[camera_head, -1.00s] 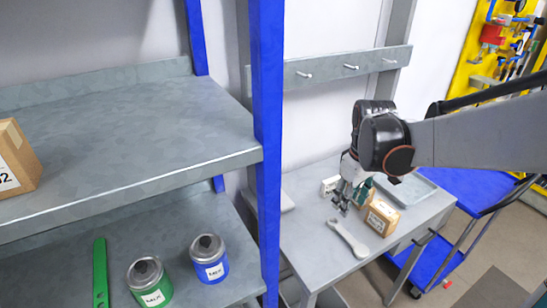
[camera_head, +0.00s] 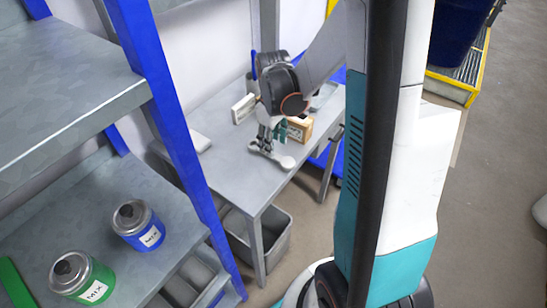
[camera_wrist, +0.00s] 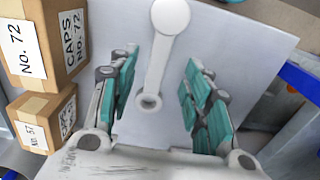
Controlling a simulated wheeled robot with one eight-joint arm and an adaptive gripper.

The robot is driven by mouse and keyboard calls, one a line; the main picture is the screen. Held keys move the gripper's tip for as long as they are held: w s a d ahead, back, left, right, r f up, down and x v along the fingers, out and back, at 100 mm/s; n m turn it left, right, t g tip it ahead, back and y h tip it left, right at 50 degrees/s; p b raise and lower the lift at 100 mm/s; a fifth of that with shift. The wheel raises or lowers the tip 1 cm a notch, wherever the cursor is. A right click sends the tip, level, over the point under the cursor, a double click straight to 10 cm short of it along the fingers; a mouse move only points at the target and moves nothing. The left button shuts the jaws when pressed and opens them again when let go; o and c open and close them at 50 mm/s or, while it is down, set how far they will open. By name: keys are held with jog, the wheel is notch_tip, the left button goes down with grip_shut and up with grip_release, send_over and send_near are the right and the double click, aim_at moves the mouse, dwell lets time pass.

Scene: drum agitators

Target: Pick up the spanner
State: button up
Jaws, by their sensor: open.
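The spanner (camera_head: 271,155) is pale grey and lies on the grey table (camera_head: 222,179). In the wrist view the spanner (camera_wrist: 158,55) lies lengthwise, with a round solid end far off and a ringed end nearer. My gripper (camera_head: 266,145) is over the ringed end in the head view. In the wrist view my gripper (camera_wrist: 158,85) is open, with teal finger pads on either side of the spanner's near part. The pads do not touch it. The height of the fingertips above the table is hard to tell.
Boxes stand left in the wrist view: a large "No. 72" box (camera_wrist: 45,42) and a smaller one (camera_wrist: 45,117). A carton (camera_head: 299,129) is right behind my gripper. A blue-posted shelf (camera_head: 170,110) holds a blue can (camera_head: 137,225) and a green can (camera_head: 82,277). A grey bin (camera_head: 262,245) sits below.

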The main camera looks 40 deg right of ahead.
aim_at(287, 163)
notch_tip(287, 163, down, 5)
jog(key=shift+f+b, duration=0.1)
jog(key=shift+b, duration=0.95)
grip_shut()
